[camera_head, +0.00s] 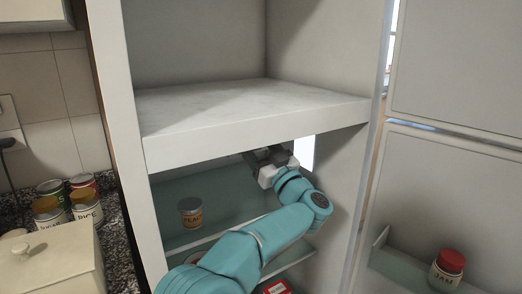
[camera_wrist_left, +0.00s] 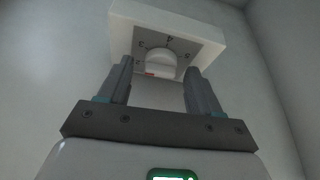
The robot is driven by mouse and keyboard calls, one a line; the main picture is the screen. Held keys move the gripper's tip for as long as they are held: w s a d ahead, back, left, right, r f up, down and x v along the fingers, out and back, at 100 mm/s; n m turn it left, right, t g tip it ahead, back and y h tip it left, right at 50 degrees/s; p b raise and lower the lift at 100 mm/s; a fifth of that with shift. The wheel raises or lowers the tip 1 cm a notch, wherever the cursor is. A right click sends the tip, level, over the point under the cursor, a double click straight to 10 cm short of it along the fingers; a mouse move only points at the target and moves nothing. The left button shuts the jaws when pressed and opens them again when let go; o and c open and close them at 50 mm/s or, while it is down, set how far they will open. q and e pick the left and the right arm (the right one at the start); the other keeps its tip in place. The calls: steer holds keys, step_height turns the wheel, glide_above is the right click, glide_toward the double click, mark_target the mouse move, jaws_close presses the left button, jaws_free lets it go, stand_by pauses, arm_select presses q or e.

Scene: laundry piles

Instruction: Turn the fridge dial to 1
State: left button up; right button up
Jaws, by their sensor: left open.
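The fridge dial (camera_wrist_left: 161,63) is a round white knob on a white box (camera_wrist_left: 205,48) in the left wrist view. Small dark figures ring it, and a red mark shows at its lower left edge. My left gripper (camera_wrist_left: 160,68) is open, with one grey finger on each side of the dial's lower part. I cannot tell whether they touch it. In the head view my left gripper (camera_head: 266,156) is inside the fridge, under the thick white upper shelf, and the dial is hidden there. My right gripper is not in view.
The thick white shelf (camera_head: 230,112) is just above my left gripper. A labelled jar (camera_head: 190,212) stands on a glass shelf below left. The open fridge door (camera_head: 445,185) holds a red-lidded jar (camera_head: 447,268). Several cans (camera_head: 68,200) stand on the counter at left.

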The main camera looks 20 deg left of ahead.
arm_select(q)
steer(key=b+v, duration=0.2)
steer(key=v, duration=1.4)
steer(key=shift+d, duration=0.15)
